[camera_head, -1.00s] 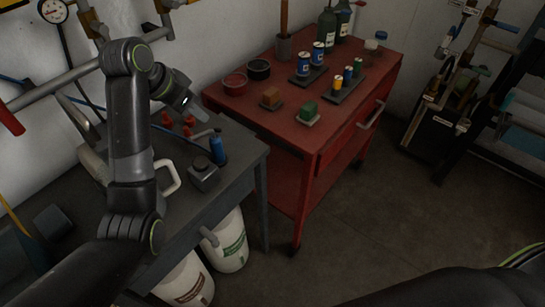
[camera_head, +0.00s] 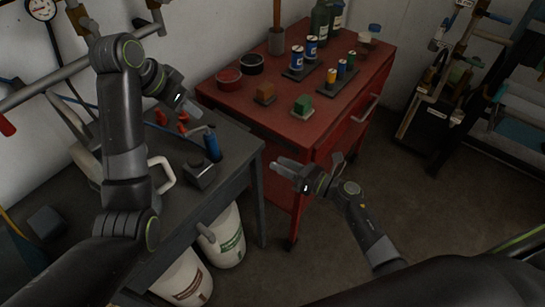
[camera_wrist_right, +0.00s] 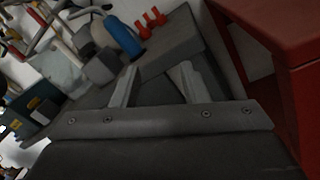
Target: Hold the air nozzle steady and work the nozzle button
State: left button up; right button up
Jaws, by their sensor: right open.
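The air nozzle appears to be the upright blue-bodied piece (camera_head: 212,146) with a grey spout, on the grey bench; it also shows in the right wrist view (camera_wrist_right: 124,36). I cannot make out its button. A small dark grey box (camera_head: 201,174) stands just in front of it. My left gripper (camera_head: 193,111) hangs above and behind the blue piece, apart from it; its finger gap is unclear. My right gripper (camera_head: 283,168) is open and empty, right of the bench and apart from the nozzle. Its two fingers (camera_wrist_right: 156,76) show spread in the right wrist view.
Red pieces (camera_head: 183,121) stand behind the nozzle. A red cart (camera_head: 309,146) with cans, bowls and blocks stands right of the bench, close behind my right gripper. White buckets (camera_head: 226,240) sit under the bench (camera_head: 240,160).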

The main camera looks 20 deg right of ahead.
aim_at(217, 145)
jog(key=a+r+n+g+y, duration=0.25)
jog(key=a+r+n, duration=0.2)
jog(key=n, duration=0.35)
jog(key=shift+n+g, duration=0.3)
jog(key=shift+g, duration=0.15)
jog(key=x, duration=1.6)
jog(key=shift+w+r, duration=0.2)
jog(key=shift+r, duration=0.05)
jog(key=c, duration=0.9)
jog(key=shift+o, duration=0.2)
pick_arm(q)
jog(key=shift+c, duration=0.2)
